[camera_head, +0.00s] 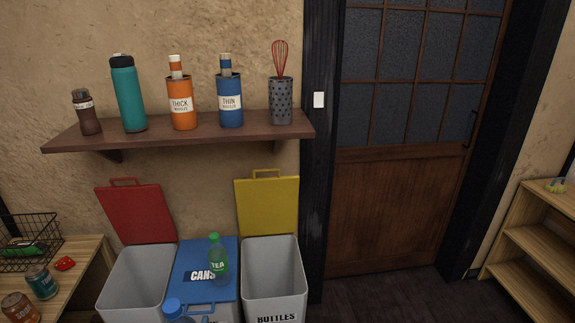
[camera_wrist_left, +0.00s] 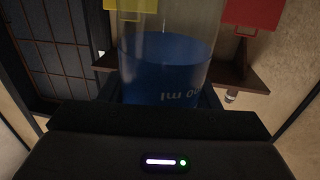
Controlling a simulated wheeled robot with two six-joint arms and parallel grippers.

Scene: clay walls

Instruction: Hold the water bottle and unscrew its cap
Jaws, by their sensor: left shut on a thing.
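The water bottle (camera_wrist_left: 170,70) fills the middle of the left wrist view. It is clear, with blue liquid or a blue lower part and upside-down white print. My left gripper (camera_wrist_left: 163,96) is shut on it, with dark fingers on both sides of its body. In the head view, a blue cap (camera_head: 173,304) shows at the bottom edge, in front of the blue bin; it appears to be this bottle's cap and looks seated. The bottle's body is mostly cut off there. My right gripper is in neither view.
Bins with a raised red lid (camera_head: 137,213), a shut blue lid (camera_head: 206,256) and a raised yellow lid (camera_head: 267,206) stand ahead. A green-capped tea bottle (camera_head: 218,258) shows over the blue lid. A wall shelf (camera_head: 180,134) holds several containers. A wooden table (camera_head: 75,279) stands left.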

